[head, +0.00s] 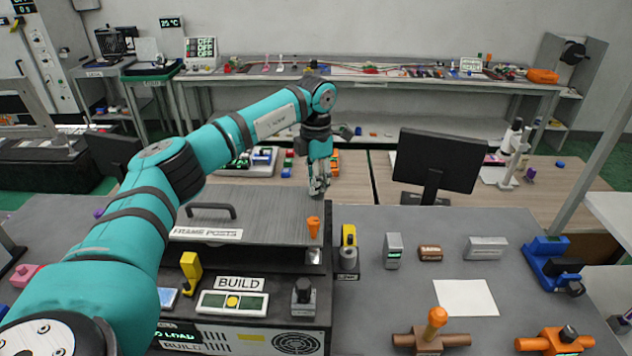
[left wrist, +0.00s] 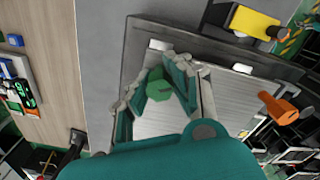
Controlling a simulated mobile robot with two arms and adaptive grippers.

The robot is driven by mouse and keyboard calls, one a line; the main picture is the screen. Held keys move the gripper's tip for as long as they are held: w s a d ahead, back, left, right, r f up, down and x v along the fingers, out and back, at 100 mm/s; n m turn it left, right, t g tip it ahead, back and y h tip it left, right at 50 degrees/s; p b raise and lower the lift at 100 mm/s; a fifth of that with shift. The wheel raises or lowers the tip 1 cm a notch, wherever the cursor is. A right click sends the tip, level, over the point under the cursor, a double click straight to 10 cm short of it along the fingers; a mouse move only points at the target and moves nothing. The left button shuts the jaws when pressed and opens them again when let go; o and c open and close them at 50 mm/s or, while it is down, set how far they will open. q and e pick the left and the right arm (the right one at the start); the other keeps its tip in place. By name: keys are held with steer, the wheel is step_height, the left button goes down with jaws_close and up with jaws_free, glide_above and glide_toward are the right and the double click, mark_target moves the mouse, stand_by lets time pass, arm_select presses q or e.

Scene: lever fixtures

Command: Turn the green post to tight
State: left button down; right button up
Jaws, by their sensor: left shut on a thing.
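The green post (left wrist: 159,88) shows in the left wrist view as a green faceted head between the fingers of my left gripper (left wrist: 157,84). The gripper is shut on it. In the head view my left gripper (head: 319,188) points down at the back right corner of the grey metal plate (head: 265,208), which has a "FRAME POSTS" label; there it hides the green post. How far the post is turned cannot be told. An orange post (head: 313,226) stands nearer on the plate's right edge, apart from the gripper; it also shows in the left wrist view (left wrist: 280,107). My right gripper is not in view.
A dark handle (head: 211,210) stands on the plate, left of the gripper. A yellow-topped fixture (head: 349,240) stands just right of the plate. Small blocks, a white sheet (head: 465,298) and orange-handled fixtures (head: 434,325) lie further right. A monitor (head: 438,160) stands behind.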

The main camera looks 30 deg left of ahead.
arm_select(q)
steer(key=m, duration=0.5)
steer(key=shift+w+a+r+m, duration=0.1)
steer(key=shift+r+m, duration=0.05)
steer(key=shift+m, duration=0.25)
stand_by(0.4)
steer(key=c, duration=1.1)
jaws_free()
steer(key=shift+c, duration=0.2)
step_height(320, 180, up, 12)
